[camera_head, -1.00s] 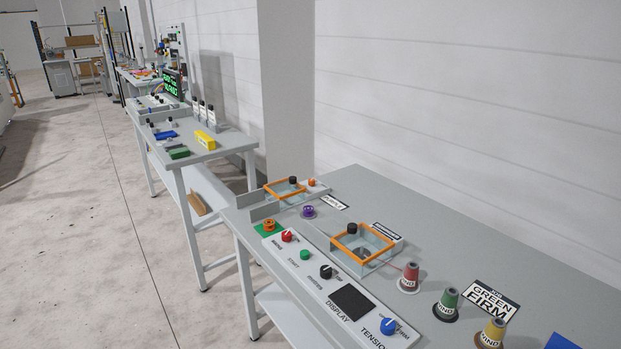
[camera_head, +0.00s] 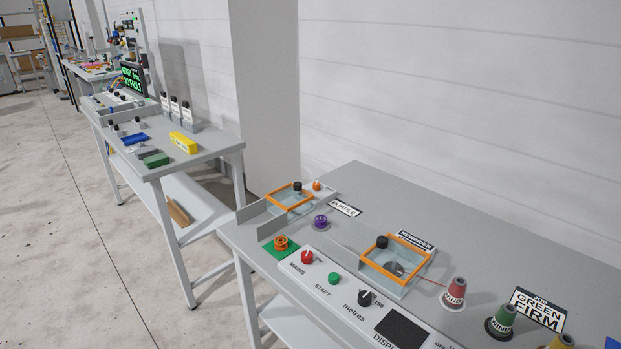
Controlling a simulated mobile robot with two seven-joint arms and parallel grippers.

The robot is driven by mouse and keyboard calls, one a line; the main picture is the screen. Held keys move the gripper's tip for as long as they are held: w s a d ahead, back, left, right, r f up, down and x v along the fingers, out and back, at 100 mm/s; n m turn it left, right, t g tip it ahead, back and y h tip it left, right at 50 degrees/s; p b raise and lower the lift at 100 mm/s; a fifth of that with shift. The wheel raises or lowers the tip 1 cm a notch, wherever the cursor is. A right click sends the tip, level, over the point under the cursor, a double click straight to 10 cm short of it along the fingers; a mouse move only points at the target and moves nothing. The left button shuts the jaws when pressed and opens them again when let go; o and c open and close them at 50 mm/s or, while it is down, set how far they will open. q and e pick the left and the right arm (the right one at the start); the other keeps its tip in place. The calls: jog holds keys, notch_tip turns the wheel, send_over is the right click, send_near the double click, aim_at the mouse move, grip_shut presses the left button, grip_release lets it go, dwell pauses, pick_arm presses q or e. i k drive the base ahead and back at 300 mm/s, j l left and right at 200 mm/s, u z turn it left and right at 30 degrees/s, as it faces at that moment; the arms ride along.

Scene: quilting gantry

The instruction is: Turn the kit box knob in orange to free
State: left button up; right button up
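A small orange knob (camera_head: 317,185) sits on a light plate at the far left end of the near table. Beside it is a small clear box with an orange rim (camera_head: 289,197) and a black knob (camera_head: 297,186) on that rim. The orange knob's marking is too small to read, so I cannot tell its setting. Neither of my grippers is in view.
The near table (camera_head: 480,235) also holds a larger orange-rimmed clear box (camera_head: 407,242), a control panel with a red knob (camera_head: 307,257), a purple spool (camera_head: 320,222), an orange spool (camera_head: 281,243) and several cones. Clear floor (camera_head: 60,240) lies left.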

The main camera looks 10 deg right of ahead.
aim_at(316, 185)
jog(key=i+j, duration=0.2)
jog(key=j, duration=0.15)
jog(key=i+j+z, duration=0.15)
jog(key=j, duration=0.2)
jog(key=i+j, duration=0.25)
jog(key=i+j+z, duration=0.15)
jog(key=j, duration=0.3)
jog(key=i+j, duration=0.2)
jog(key=j, duration=0.15)
jog(key=z, duration=0.05)
